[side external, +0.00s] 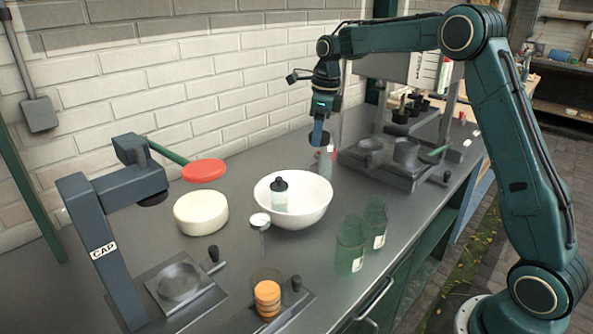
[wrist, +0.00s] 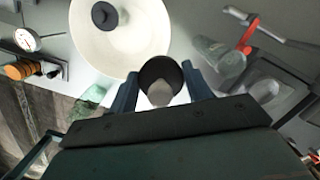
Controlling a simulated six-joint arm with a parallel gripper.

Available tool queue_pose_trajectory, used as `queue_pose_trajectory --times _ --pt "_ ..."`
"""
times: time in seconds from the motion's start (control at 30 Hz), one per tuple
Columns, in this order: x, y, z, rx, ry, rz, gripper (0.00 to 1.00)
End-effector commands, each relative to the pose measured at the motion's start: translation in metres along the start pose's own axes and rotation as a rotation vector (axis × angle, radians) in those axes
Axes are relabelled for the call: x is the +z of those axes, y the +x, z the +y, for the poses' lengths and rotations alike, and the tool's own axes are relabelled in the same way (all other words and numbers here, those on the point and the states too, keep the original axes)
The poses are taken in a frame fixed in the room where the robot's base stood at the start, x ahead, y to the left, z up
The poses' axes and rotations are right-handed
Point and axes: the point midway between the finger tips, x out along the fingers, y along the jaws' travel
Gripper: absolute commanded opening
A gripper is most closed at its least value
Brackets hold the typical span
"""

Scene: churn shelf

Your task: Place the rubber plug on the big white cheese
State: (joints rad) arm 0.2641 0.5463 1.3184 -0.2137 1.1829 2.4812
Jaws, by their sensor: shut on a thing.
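My gripper (side external: 318,132) is shut on a dark round piece, which I take to be the rubber plug (side external: 321,139). It holds this above the counter, to the right of and behind the white bowl. In the wrist view my gripper (wrist: 163,88) has a finger on each side of the plug (wrist: 157,67), which shows as a black round rim with a grey middle. The big white cheese (side external: 201,213) is a cream round block on the counter, left of the bowl and well away from my gripper. The cheese is out of the wrist view.
A white bowl (side external: 312,213) with a black-capped bottle (side external: 280,194) lies between gripper and cheese. A clear bottle (side external: 326,163) stands below the gripper. Green glasses (side external: 351,247) stand in front.

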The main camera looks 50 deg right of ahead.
Motion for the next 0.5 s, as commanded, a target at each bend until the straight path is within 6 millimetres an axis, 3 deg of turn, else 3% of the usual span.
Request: queue_pose_trajectory --times 0.03,0.27,0.5 --pt "0.017 0.006 0.002 -0.002 0.005 0.0 0.26" --pt "0.082 0.03 0.018 -0.012 0.055 -0.002 0.26" --pt "0.147 0.058 0.049 -0.019 0.108 -0.01 0.26"
